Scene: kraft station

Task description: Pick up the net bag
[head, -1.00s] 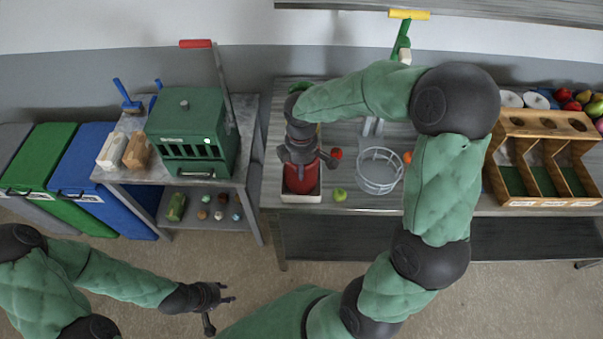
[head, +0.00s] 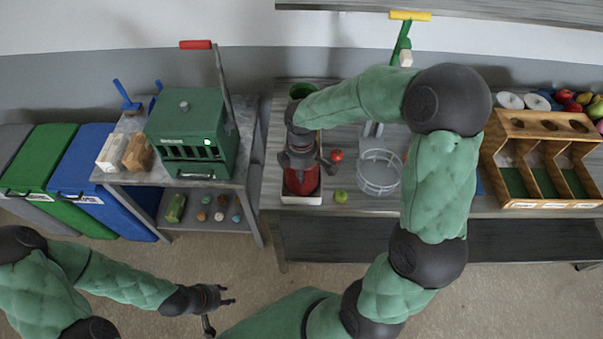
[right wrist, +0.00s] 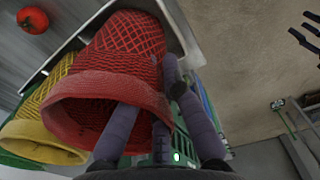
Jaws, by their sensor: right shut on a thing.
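A red net bag (head: 304,184) stands in a narrow white tray (head: 301,198) at the left end of the table. In the right wrist view, the red net bag (right wrist: 126,42) shows its mesh body and its thick open rim. My right gripper (head: 299,160) is over it, shut on its rim, with fingers on both sides of the rim in the right wrist view (right wrist: 150,112). I cannot tell whether the bag is lifted clear of the tray. My left gripper (head: 218,304) is empty and open over the floor, away from the table.
A red tomato-like item (head: 337,155), a green fruit (head: 341,196) and a wire basket (head: 379,172) are right of the tray. A wooden sorter (head: 545,160) stands further right.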

